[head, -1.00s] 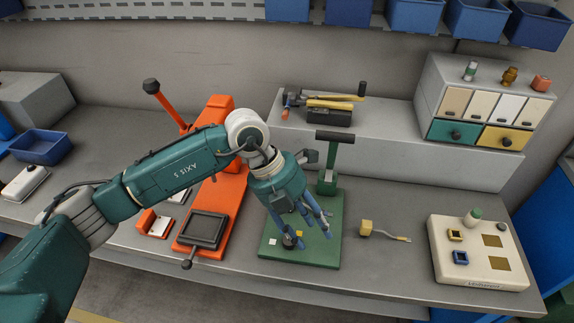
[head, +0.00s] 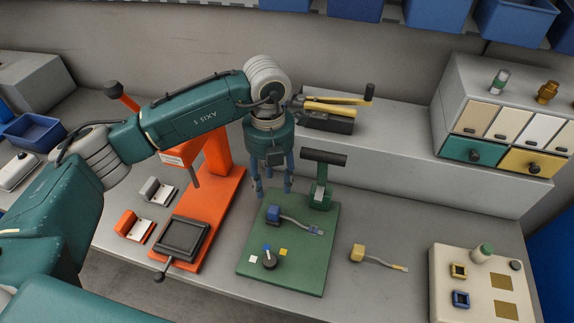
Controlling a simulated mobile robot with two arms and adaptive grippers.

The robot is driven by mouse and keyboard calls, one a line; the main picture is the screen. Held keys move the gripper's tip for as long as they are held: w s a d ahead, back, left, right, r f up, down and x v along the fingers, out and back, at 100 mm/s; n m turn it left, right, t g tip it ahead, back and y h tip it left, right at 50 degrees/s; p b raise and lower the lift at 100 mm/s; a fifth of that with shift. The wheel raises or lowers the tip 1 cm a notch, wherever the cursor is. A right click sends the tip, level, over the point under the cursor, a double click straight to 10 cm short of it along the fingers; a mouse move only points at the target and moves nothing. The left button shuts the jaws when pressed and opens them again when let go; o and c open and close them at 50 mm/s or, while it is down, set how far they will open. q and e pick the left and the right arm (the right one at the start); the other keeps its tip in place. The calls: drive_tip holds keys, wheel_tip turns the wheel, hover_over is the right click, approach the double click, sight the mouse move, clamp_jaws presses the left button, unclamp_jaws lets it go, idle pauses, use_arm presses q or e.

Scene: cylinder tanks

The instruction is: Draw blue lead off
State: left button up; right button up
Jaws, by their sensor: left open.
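The blue lead (head: 274,214), a blue plug with a short grey cable, lies on the green board (head: 300,265). Its cable points to the right, toward the board's right edge. I cannot tell whether the plug is seated in anything. My left gripper (head: 272,190) points down with its blue fingers spread, just behind the blue lead and apart from it in the picture. It is open and holds nothing. The green board also carries a dark knob (head: 269,260), a white square, a yellow square and a green post with a black handle (head: 323,157). My right gripper is out of view.
A yellow lead (head: 358,252) lies on the grey bench right of the board. A cream panel (head: 445,290) with yellow and blue sockets stands at the right. An orange press (head: 217,205) stands left of the board. A grey ledge with tools and a drawer unit (head: 463,120) is behind.

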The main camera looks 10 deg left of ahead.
sight(273, 208)
use_arm(q)
drive_tip(key=f, duration=0.1)
drive_tip(key=f+p, duration=0.2)
drive_tip(key=shift+s+f, duration=0.25)
wheel_tip(273, 208, down, 6)
drive_tip(key=shift+w+r+p, duration=0.15)
drive_tip(key=shift+r+p, duration=0.05)
drive_tip(key=shift+p, duration=0.65)
drive_tip(key=shift+f, duration=0.75)
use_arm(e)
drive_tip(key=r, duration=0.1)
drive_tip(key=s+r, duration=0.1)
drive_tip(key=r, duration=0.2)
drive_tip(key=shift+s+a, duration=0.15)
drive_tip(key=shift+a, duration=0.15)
